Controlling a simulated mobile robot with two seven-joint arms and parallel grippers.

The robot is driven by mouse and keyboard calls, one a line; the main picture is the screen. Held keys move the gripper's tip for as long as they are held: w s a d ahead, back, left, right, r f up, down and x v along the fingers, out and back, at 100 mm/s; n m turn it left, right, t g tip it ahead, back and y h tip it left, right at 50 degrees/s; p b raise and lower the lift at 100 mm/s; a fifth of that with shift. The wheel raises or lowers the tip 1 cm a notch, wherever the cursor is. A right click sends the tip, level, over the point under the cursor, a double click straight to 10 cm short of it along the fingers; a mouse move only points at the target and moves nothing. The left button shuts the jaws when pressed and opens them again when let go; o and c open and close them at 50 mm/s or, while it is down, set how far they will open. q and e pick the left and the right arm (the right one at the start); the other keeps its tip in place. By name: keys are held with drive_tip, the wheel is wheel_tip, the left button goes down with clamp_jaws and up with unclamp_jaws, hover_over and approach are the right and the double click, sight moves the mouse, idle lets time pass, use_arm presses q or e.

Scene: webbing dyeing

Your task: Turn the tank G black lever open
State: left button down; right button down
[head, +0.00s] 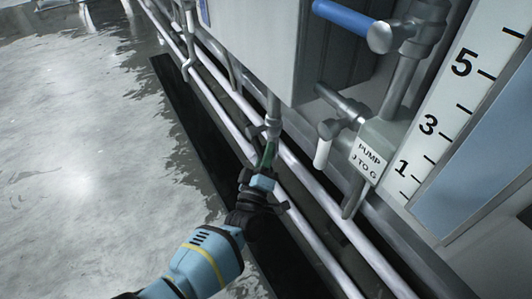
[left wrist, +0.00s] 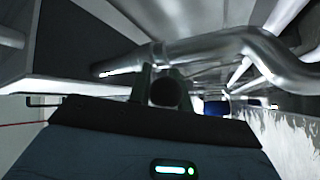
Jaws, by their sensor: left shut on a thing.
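My left gripper (head: 268,160) reaches up from the bottom of the head view to a small grey valve (head: 272,127) on a vertical pipe under the tank cabinet. It is shut at the valve. In the left wrist view the fingers (left wrist: 164,88) stand on both sides of a dark round end of the black lever (left wrist: 165,93). In the head view the fingers hide most of the lever, so I cannot tell its angle well. A bent metal pipe (left wrist: 215,48) runs just beyond the fingers. My right gripper is in neither view.
Light horizontal pipes (head: 315,205) run close beside the gripper. At right are a pump labelled "PUMP J TO G" (head: 366,160), a white handle (head: 322,153), a blue handle (head: 343,17) and a level scale (head: 440,110). Open wet-looking floor (head: 90,160) lies left.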

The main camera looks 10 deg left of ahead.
use_arm(q)
drive_tip(key=c, duration=1.3)
unclamp_jaws()
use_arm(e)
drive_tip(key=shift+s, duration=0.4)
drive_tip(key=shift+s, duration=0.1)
use_arm(q)
drive_tip(key=p+v, duration=0.3)
drive_tip(key=v, duration=0.5)
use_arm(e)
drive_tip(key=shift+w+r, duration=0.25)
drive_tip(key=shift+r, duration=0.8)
use_arm(q)
drive_tip(key=shift+c, duration=0.3)
